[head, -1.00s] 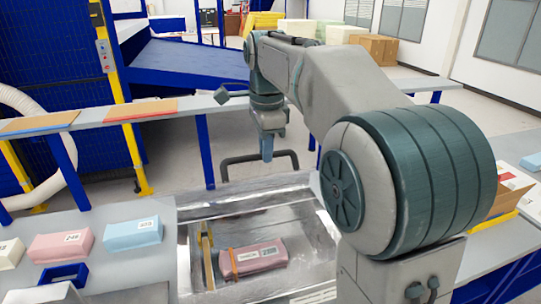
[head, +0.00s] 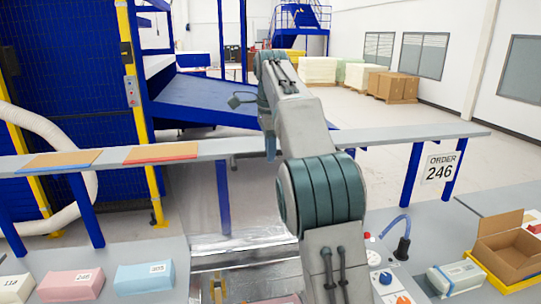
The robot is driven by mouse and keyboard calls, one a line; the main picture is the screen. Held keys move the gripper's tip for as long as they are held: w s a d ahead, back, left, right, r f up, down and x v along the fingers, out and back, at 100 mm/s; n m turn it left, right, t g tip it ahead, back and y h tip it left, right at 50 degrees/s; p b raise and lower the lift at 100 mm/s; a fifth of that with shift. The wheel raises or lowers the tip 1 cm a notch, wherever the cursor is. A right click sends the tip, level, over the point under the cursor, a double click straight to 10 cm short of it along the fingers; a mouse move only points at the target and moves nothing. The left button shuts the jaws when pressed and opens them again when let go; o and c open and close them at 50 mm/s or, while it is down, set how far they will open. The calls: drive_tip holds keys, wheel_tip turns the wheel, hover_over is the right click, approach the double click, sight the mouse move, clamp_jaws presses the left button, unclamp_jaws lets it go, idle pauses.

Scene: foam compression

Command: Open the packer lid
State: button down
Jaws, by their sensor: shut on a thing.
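The packer (head: 240,241) is the silver metal box at the lower middle, and its chamber is uncovered at the top. My arm hides its right side. A pink foam block (head: 284,299) shows only as a sliver inside at the bottom edge. My gripper (head: 270,149) is beyond the packer's far rim, pointing down, partly behind my arm. It is shut on the lid handle, of which only a bit of dark bar (head: 233,158) shows left of it. The lid panel itself is hard to make out, so its exact tilt cannot be told.
A shelf (head: 400,138) with two boards crosses behind the packer. Labelled foam blocks, pink (head: 74,285) and blue (head: 145,278), lie at left. A control panel (head: 390,282), a wrapped pack (head: 456,279) and an open carton (head: 510,250) are at right.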

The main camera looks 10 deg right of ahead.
drive_tip(key=shift+w+f, duration=0.4)
drive_tip(key=shift+w, duration=0.25)
drive_tip(key=c, duration=1.6)
unclamp_jaws()
drive_tip(key=shift+o, duration=1)
drive_tip(key=shift+w, duration=0.35)
drive_tip(key=shift+s+r, duration=0.2)
drive_tip(key=shift+s, duration=0.1)
